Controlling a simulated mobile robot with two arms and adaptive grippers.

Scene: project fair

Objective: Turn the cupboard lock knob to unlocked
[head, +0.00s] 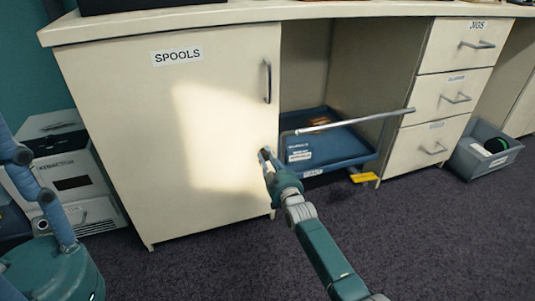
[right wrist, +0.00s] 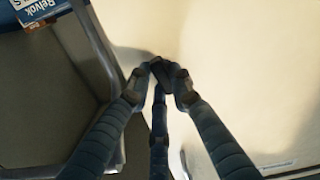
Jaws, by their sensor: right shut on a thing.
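The cupboard door (head: 130,130) is shut and carries a "SPOOLS" label and a metal bar handle (head: 267,82) near its right edge. My right gripper (head: 268,155) is at the door's right edge, below the handle. In the right wrist view its fingers (right wrist: 160,80) come together on a small dark piece at the pale door's edge, which appears to be the lock knob (right wrist: 166,72). The fingers hide most of the knob, so its turn position cannot be told. My left gripper is out of view.
Right of the door is an open bay with a blue cart (head: 335,147), its metal handle (head: 355,122) sticking forward. Drawers (head: 440,95) and a grey bin (head: 484,155) stand further right. A white machine (head: 70,180) stands left. Dark carpet in front is clear.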

